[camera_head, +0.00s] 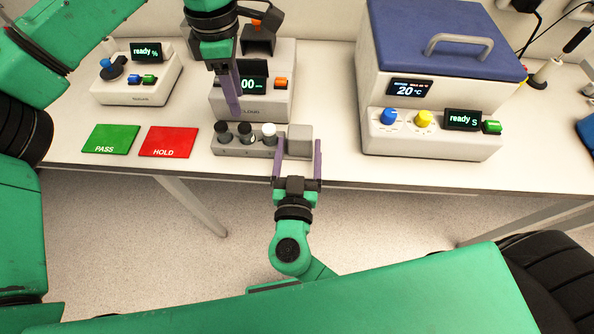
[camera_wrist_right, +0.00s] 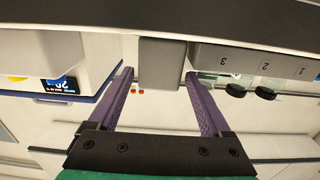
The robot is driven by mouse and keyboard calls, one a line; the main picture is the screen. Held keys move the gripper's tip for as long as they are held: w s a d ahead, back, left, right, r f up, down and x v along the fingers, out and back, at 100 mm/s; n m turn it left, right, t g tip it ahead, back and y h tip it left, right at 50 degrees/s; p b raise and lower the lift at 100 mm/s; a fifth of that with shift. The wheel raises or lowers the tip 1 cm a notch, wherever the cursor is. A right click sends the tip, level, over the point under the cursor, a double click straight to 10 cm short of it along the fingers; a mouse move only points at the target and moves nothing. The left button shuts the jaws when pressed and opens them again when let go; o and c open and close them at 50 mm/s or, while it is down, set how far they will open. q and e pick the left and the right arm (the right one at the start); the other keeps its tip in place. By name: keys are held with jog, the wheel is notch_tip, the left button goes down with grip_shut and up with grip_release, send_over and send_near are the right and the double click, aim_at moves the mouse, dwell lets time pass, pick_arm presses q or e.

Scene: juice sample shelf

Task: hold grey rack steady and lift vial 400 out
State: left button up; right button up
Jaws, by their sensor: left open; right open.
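The grey rack (camera_head: 262,151) stands near the table's front edge and holds three vials. Two have black caps, the left vial (camera_head: 222,130) and the middle vial (camera_head: 244,131); the right vial (camera_head: 268,133) has a white cap. I cannot read which is vial 400. My right gripper (camera_head: 297,148) is open, its fingers on either side of the grey block (camera_head: 300,136) at the rack's right end; contact is unclear. The right wrist view shows this block (camera_wrist_right: 161,62) between the fingers. My left gripper (camera_head: 235,112) is open and empty, pointing down above the left and middle vials.
A device with a lit display (camera_head: 280,98) stands right behind the rack. A blue-lidded unit (camera_head: 440,60) is at the right. A green PASS mat (camera_head: 110,139) and a red HOLD mat (camera_head: 168,142) lie left of the rack, before a small device (camera_head: 140,90).

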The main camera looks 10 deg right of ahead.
aim_at(244, 128)
jog(key=x, duration=0.6)
jog(key=shift+w+d, duration=0.1)
jog(key=shift+w, duration=0.25)
grip_shut()
pick_arm(q)
jog(key=shift+o, duration=0.2)
jog(key=m, duration=0.1)
jog(key=s+m, duration=0.1)
jog(key=m, duration=0.1)
jog(key=shift+t, duration=0.3)
pick_arm(e)
jog(key=shift+s, duration=0.1)
pick_arm(q)
jog(key=f+m+t, duration=0.1)
jog(key=f+m, duration=0.2)
jog(key=m, duration=0.2)
jog(key=f+m+t, duration=0.1)
jog(key=f+m, duration=0.2)
jog(key=m, duration=0.2)
jog(key=w+f+m+t, duration=0.1)
jog(key=f+m, duration=0.3)
jog(key=m, duration=0.1)
jog(key=shift+t, duration=0.4)
